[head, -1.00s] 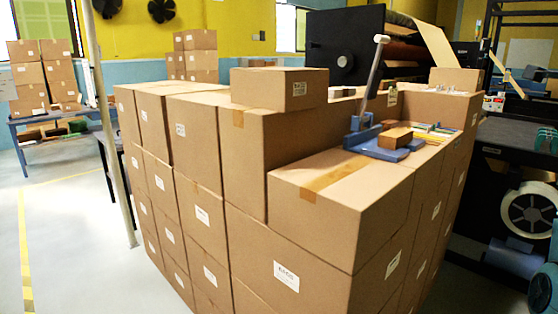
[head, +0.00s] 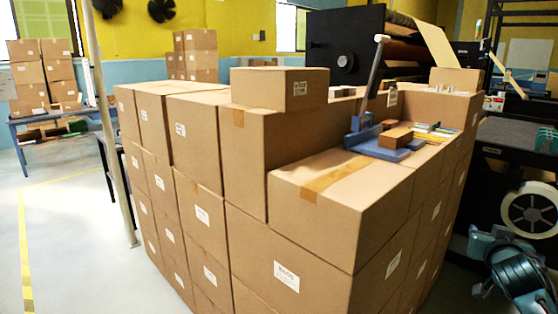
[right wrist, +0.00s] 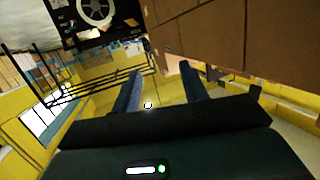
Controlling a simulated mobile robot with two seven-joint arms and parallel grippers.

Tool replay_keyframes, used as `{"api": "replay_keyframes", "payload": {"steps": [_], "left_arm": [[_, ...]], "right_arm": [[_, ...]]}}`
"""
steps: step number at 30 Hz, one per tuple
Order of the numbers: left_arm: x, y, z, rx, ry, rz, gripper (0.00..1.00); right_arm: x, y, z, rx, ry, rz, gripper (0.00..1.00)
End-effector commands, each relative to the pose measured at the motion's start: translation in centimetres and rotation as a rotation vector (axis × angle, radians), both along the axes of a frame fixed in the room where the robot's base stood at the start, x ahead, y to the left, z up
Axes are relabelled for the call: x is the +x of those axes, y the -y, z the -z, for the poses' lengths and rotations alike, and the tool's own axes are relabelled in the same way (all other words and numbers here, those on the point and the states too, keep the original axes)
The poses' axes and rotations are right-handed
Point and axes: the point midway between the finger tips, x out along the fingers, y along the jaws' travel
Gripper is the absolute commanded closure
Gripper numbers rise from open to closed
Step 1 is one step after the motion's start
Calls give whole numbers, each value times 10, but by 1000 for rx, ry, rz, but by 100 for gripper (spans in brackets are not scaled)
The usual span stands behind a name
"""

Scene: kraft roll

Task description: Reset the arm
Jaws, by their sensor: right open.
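My right gripper (head: 476,262) is at the lower right of the head view, beside the right side of the carton stack (head: 285,240). In the right wrist view its two dark blue fingers (right wrist: 160,75) stand apart with nothing between them. The cartons also show close by at the upper right of that view. My left arm and gripper are in neither view.
A blue fixture (head: 385,146) with an upright lever and a small brown block stands on the stack. A dark machine with a white-ringed reel (head: 530,212) is at the right. Open floor (head: 75,240) lies at the left.

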Motion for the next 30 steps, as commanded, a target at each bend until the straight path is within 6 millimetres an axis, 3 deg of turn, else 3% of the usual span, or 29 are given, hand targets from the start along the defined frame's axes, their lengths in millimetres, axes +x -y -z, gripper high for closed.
{"api": "replay_keyframes", "payload": {"steps": [1, 6, 9, 12, 18, 25, 30], "left_arm": [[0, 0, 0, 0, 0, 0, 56], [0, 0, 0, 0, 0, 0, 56], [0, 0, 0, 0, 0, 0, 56], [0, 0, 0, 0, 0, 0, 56], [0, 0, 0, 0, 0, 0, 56], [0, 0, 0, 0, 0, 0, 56], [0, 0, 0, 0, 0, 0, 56]], "right_arm": [[-12, -19, 38, -51, -73, -70, 56], [-66, -82, 139, -194, -260, -316, 56], [-110, -119, 189, -253, -347, -463, 56], [-155, -152, 226, -290, -411, -594, 56], [-232, -199, 268, -322, -483, -787, 56], [-311, -242, 290, -320, -525, -958, 56], [-300, -275, 285, -168, -460, -868, 56]]}}
